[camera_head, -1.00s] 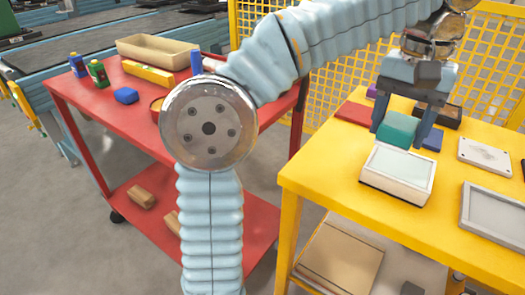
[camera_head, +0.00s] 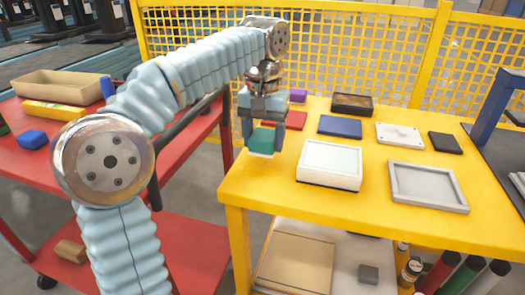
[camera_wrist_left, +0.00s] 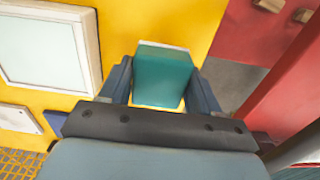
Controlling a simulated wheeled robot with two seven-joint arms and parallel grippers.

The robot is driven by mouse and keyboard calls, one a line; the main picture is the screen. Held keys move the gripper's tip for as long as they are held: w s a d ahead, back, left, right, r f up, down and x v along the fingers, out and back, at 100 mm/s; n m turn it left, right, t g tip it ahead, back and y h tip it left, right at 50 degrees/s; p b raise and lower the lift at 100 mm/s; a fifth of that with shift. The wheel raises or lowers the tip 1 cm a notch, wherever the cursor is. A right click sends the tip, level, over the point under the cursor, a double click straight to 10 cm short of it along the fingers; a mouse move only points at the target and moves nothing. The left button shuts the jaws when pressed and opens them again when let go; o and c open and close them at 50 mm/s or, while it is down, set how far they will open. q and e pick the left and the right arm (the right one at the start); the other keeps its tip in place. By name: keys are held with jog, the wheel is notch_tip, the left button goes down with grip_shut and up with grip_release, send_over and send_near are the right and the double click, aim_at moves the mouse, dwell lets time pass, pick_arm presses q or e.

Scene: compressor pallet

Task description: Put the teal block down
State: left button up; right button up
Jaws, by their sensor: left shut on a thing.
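The teal block (camera_head: 262,140) is between the fingers of my left gripper (camera_head: 264,133), near the left edge of the yellow table (camera_head: 262,190). The gripper is shut on the block and points down. The block's lower end looks pale. In the left wrist view the teal block (camera_wrist_left: 162,78) sits between both fingers, with yellow tabletop around it and the table edge to its right. I cannot tell whether its underside touches the table. My right gripper is not in view.
A white box with a pale top (camera_head: 330,163) is right of the block. A red plate (camera_head: 291,121), a blue plate (camera_head: 340,126) and a grey tray (camera_head: 428,187) lie on the table. The red cart (camera_head: 185,170) stands left across a gap. The table's front left corner is clear.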

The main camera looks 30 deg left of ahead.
aim_at(263, 150)
pick_arm(q)
jog(key=shift+w+a+f, duration=0.1)
jog(key=shift+a+f, duration=0.05)
jog(key=shift+f, duration=1.6)
jog(key=shift+b, duration=0.3)
jog(key=shift+f, duration=0.15)
jog(key=o, duration=1.1)
notch_tip(263, 150, up, 12)
jog(key=p, duration=0.3)
jog(key=shift+p, duration=0.3)
